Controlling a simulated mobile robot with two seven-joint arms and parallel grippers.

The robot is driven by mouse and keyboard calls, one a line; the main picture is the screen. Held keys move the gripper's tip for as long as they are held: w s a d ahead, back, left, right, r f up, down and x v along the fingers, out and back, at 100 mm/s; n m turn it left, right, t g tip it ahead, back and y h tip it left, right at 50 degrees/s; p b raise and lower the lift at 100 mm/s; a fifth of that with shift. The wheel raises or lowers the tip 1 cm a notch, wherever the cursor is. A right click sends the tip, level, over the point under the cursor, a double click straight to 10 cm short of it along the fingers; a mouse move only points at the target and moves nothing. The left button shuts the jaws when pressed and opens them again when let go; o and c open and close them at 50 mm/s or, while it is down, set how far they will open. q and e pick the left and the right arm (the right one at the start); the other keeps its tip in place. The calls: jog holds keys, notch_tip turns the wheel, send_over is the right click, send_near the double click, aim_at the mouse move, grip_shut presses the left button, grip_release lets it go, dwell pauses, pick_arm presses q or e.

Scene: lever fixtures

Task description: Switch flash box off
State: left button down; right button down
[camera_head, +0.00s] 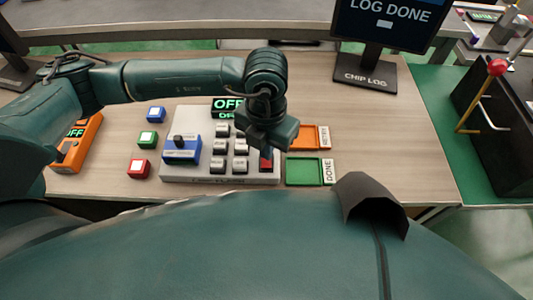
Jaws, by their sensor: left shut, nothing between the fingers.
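The flash box (205,174) is a pale grey console on the wooden table, with several grey keys and a blue block with a black knob (180,147) on its left part. Its display (227,104) at the back reads OFF in green; a second line is partly hidden. A red switch (266,164) sits at its right front, partly covered by my gripper. My left gripper (267,142) is shut and empty, pointing down over the box's right side by the red switch. I cannot tell whether it touches the switch. My right gripper is not in view.
Blue, green and red small blocks (147,138) stand left of the box. An orange device (80,143) reading OFF is further left. An orange RETRY tray and a green DONE tray (304,171) lie right. A monitor (386,20) reads LOG DONE. The table's right part is clear.

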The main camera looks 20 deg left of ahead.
pick_arm(q)
notch_tip(320, 180, up, 4)
jog(key=shift+r+p, duration=0.1)
jog(key=shift+p, duration=0.85)
